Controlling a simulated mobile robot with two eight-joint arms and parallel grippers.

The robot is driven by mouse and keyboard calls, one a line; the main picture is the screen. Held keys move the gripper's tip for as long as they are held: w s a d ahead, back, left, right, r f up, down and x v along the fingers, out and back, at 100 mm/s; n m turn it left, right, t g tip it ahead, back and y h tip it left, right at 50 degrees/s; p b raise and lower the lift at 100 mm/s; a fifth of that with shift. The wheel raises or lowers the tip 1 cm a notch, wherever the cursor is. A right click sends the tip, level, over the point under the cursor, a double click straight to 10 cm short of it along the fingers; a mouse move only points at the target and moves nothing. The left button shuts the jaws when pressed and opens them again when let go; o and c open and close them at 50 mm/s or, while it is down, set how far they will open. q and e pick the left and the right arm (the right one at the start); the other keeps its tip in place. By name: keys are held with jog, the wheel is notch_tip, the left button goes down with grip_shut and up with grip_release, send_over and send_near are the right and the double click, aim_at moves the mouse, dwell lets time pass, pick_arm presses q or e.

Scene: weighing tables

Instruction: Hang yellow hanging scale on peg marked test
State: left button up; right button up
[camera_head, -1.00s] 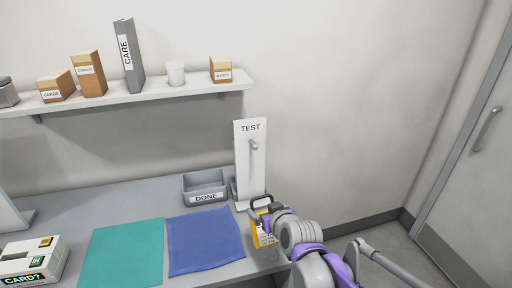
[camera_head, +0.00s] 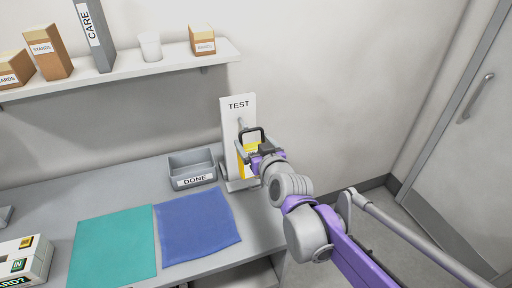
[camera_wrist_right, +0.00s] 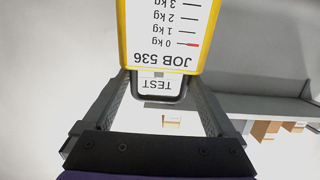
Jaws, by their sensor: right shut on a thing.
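The yellow hanging scale (camera_head: 247,166) is held upright in my right gripper (camera_head: 253,156), in front of the white stand marked TEST (camera_head: 238,103). Its dark top loop (camera_head: 252,133) is close to the stand's grey peg (camera_head: 240,122); I cannot tell whether the loop is around the peg. In the right wrist view the scale (camera_wrist_right: 196,60) shows "JOB 536" and a red pointer at 0 kg. There the gripper's fingers flank the loop (camera_wrist_right: 160,98), and the TEST label (camera_wrist_right: 158,85) shows through it. My left gripper is out of view.
A grey tray marked DONE (camera_head: 193,182) stands left of the stand. A blue mat (camera_head: 198,225) and a teal mat (camera_head: 113,248) lie on the grey table. A shelf (camera_head: 120,75) with boxes and a binder runs above. A white box (camera_head: 22,262) is at lower left.

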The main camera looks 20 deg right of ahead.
jog(key=shift+w+f, duration=0.15)
jog(key=shift+w, duration=0.55)
jog(key=shift+r+b+x, duration=0.25)
jog(key=shift+b+x, duration=0.25)
jog(key=shift+x, duration=1)
jog(key=shift+r+b+x, duration=0.2)
jog(key=shift+b+x, duration=0.3)
jog(key=shift+x, duration=1)
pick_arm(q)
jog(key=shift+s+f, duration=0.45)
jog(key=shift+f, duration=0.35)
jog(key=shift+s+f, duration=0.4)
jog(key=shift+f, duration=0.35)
pick_arm(e)
jog(key=shift+w+f, duration=0.55)
jog(key=shift+w, duration=0.25)
